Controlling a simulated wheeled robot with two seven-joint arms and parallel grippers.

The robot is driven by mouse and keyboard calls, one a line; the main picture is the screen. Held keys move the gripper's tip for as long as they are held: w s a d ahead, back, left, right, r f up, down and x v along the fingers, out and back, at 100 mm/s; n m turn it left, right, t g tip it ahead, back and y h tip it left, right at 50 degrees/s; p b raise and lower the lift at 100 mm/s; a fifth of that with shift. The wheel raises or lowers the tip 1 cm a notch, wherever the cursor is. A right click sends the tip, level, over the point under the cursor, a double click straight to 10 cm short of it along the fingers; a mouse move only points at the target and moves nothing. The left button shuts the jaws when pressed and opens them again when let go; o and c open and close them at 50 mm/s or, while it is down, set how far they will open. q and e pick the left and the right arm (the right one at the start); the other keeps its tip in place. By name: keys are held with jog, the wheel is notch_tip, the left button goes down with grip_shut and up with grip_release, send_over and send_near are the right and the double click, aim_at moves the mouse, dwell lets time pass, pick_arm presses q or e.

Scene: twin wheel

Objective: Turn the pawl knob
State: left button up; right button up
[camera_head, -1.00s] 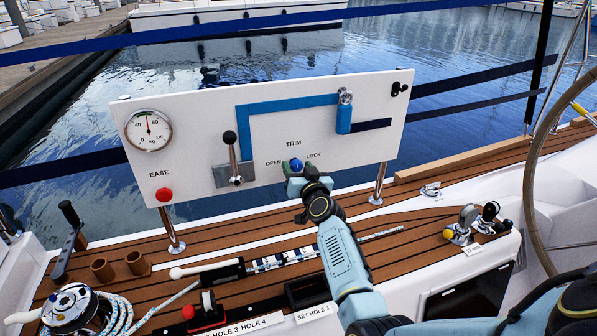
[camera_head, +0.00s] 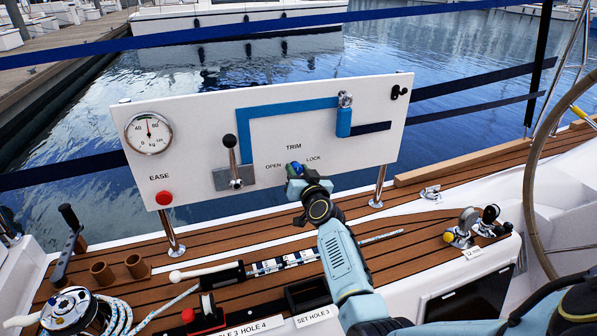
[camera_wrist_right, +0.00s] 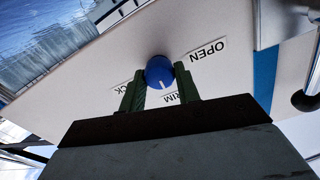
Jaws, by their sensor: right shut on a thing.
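The blue pawl knob (camera_wrist_right: 158,70) is on the white panel, between the OPEN label (camera_wrist_right: 207,50) and the partly covered LOCK label. A white line on the knob points toward the TRIM label in the right wrist view. My right gripper (camera_head: 296,172) is at the panel, with its green fingers shut on opposite sides of the knob. In the head view the gripper mostly hides the knob, so its mark cannot be read there. My left gripper is not in view.
A winch with rope (camera_head: 72,308) sits at the lower left. Water lies behind the panel.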

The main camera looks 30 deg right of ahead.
jog(key=m, duration=0.4)
jog(key=shift+m+p, duration=0.3)
jog(key=shift+p, duration=0.1)
jog(key=m, duration=0.4)
jog(key=shift+d, duration=0.1)
jog(key=m, duration=0.5)
jog(key=shift+f+m, duration=0.15)
jog(key=shift+m, duration=0.15)
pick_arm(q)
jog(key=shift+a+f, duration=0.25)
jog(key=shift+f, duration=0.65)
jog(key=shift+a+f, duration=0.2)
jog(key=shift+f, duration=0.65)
pick_arm(e)
jog(key=shift+m, duration=1.5)
jog(key=o, duration=1)
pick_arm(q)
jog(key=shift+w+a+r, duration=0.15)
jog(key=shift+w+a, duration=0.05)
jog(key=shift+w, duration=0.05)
